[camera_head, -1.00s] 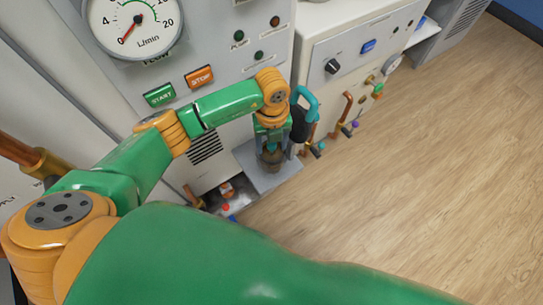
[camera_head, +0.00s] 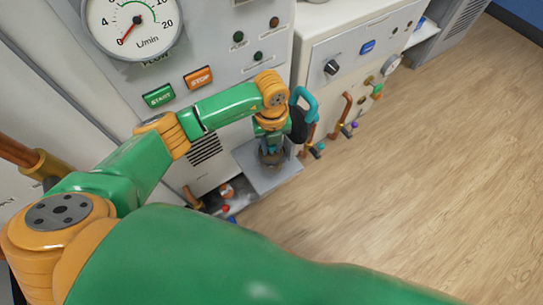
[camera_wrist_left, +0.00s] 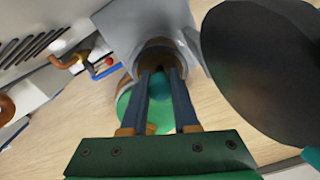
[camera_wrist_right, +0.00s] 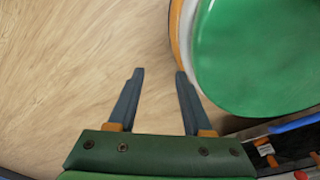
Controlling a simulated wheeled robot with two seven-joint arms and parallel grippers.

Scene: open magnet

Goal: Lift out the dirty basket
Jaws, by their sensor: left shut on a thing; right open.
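My left gripper (camera_head: 271,143) points down over a grey ledge (camera_head: 284,181) at the foot of the cabinet. In the left wrist view its two fingers (camera_wrist_left: 160,80) reach into the mouth of a brown-grey round housing (camera_wrist_left: 153,47). They are shut on a teal piece (camera_wrist_left: 159,88), which I take to be part of the dirty basket. Most of the basket is hidden by the fingers and the housing. My right gripper (camera_wrist_right: 158,74) is open and empty above the wood floor; it does not show in the head view.
A black round part (camera_wrist_left: 262,70) is close beside the left gripper, with a teal pipe (camera_head: 308,99) near it. A low bay with small coloured parts (camera_head: 228,193) is left of the ledge. Copper pipes (camera_head: 341,116) stand right. The floor (camera_head: 420,180) is clear.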

